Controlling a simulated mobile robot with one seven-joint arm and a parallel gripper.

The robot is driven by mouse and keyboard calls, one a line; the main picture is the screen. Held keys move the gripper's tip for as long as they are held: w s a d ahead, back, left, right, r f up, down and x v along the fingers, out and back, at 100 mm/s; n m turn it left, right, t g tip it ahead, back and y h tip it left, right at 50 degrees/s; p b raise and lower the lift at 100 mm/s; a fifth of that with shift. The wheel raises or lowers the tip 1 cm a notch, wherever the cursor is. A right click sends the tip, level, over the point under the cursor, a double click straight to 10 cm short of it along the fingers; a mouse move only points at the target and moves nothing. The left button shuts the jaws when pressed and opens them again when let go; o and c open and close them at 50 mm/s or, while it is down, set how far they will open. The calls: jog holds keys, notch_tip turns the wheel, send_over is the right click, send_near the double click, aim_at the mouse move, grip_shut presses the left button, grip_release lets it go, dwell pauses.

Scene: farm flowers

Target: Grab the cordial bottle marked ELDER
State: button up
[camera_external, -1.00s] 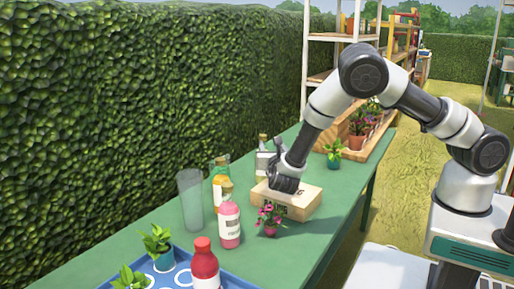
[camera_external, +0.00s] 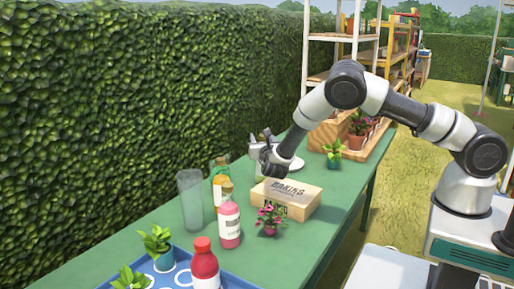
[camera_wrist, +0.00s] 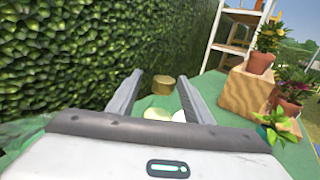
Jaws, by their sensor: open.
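Several bottles stand on the green table. A pale bottle (camera_external: 257,162) stands farther back, partly hidden behind my gripper. I cannot read ELDER on any label. My gripper (camera_external: 266,150) is open above the table, beside the pale bottle. In the wrist view a gold cap (camera_wrist: 163,86) shows between the spread fingers of my gripper (camera_wrist: 162,79), with no visible contact.
A wooden box (camera_external: 290,195) with dark lettering and a pink-flowered pot (camera_external: 269,218) stand in front of my gripper. A clear tall glass (camera_external: 190,203) is at left, a blue tray (camera_external: 235,280) nearer.

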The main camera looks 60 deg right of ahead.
jog(key=x, duration=0.4)
jog(key=shift+d+f, duration=0.1)
jog(key=shift+d, duration=0.25)
grip_shut()
dwell(0.6)
dwell(0.5)
